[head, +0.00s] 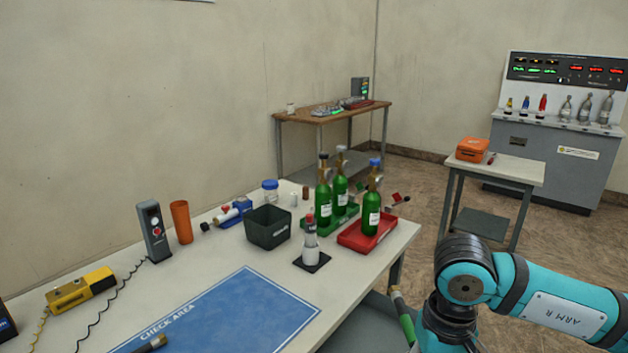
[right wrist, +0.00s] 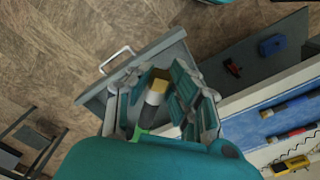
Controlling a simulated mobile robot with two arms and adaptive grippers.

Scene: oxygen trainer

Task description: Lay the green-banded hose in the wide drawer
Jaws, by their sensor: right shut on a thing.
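The green-banded hose shows in the head view (head: 407,326) at the lower middle, with a pale tip up and a green band below. In the right wrist view the hose (right wrist: 154,98) has a tan end, a dark body and a bit of green. My right gripper (right wrist: 157,106) is shut on it. The gripper and hose are over a grey open drawer (right wrist: 131,75) with a pale handle. I cannot tell whether the hose touches the drawer's floor. The gripper's fingers hide much of the drawer's inside. My left gripper is in neither view.
The white table holds a blue check area mat (head: 240,310), a black bin (head: 268,229), green bottles on a red tray (head: 352,238) and a green tray, and a yellow device (head: 82,289). Right of the drawer, a dark grey surface (right wrist: 245,75) bears small red and blue items.

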